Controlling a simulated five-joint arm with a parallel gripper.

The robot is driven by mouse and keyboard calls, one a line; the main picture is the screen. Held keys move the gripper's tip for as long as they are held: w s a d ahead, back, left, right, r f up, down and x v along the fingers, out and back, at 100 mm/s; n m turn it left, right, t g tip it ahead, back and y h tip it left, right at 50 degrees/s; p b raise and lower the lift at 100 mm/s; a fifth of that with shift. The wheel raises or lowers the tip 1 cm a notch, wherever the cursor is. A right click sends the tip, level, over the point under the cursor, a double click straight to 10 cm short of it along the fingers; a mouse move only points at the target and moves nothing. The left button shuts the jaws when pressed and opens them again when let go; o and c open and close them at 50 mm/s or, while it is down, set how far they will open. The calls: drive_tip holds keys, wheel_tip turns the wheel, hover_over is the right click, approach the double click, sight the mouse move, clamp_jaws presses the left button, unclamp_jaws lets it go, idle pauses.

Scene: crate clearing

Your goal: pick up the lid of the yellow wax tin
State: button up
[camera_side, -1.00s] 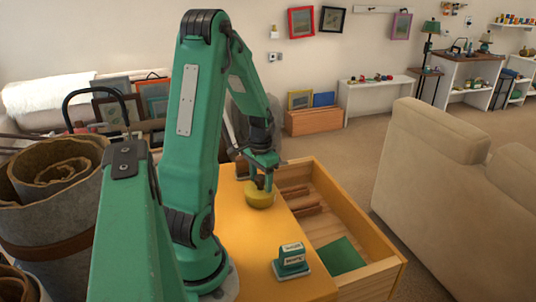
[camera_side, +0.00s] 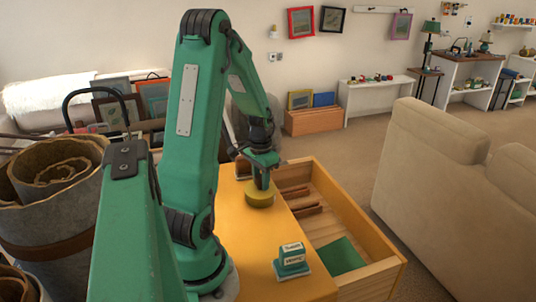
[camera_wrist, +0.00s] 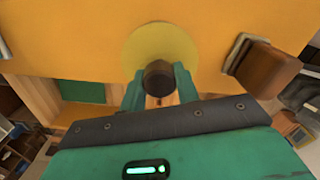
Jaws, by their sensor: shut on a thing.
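The yellow wax tin (camera_side: 260,201) stands upright on the orange-yellow tabletop, beside the open wooden drawer. Its round yellow lid (camera_wrist: 150,42) shows from above in the wrist view, with a dark knob (camera_wrist: 159,75) on top. The lid appears to sit on the tin; I see no gap between them. My gripper (camera_side: 263,184) points down over the tin. In the wrist view its green fingers (camera_wrist: 159,84) are on both sides of the knob, shut on it. The far side of the tin is hidden.
A teal stamp (camera_side: 291,259) stands on the tabletop nearer the camera. The open drawer (camera_side: 375,236) lies right of the tin, with wooden dividers and a green sheet (camera_side: 340,256). A brown block (camera_wrist: 265,69) stands near the tin. The tabletop between tin and stamp is clear.

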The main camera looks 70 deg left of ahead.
drive_tip(key=shift+r, duration=0.15)
drive_tip(key=shift+r, duration=0.55)
drive_tip(key=r, duration=0.3)
drive_tip(key=shift+w+d, duration=0.15)
drive_tip(key=shift+d, duration=0.15)
drive_tip(key=w+d+r, duration=0.3)
drive_tip(key=d+r, duration=0.3)
drive_tip(key=d, duration=0.4)
drive_tip(key=shift+w+d+r, duration=0.15)
drive_tip(key=shift+d+r, duration=0.1)
